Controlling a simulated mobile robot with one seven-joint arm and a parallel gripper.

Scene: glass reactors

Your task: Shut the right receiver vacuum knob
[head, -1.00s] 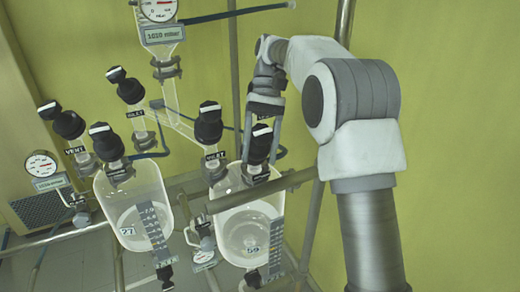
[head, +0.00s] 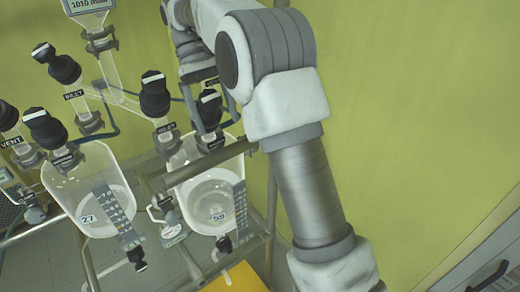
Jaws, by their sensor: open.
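The right receiver (head: 183,203) is a clear glass vessel marked 59. A black knob with a white bar on its top (head: 208,104) stands at its right rear; its label is too small to read. My gripper (head: 209,121) points down at this knob, with its open fingers on either side of it. I cannot tell whether they touch it. Another black knob (head: 155,95), also with a white bar on top, stands to the left with a label below it. My arm hides part of the area behind the gripper.
The left receiver (head: 65,190), marked 27, has its own black knobs (head: 45,128). A pressure display (head: 90,6) sits at the top left. An orange surface (head: 240,278) and a grey cabinet (head: 490,270) show below.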

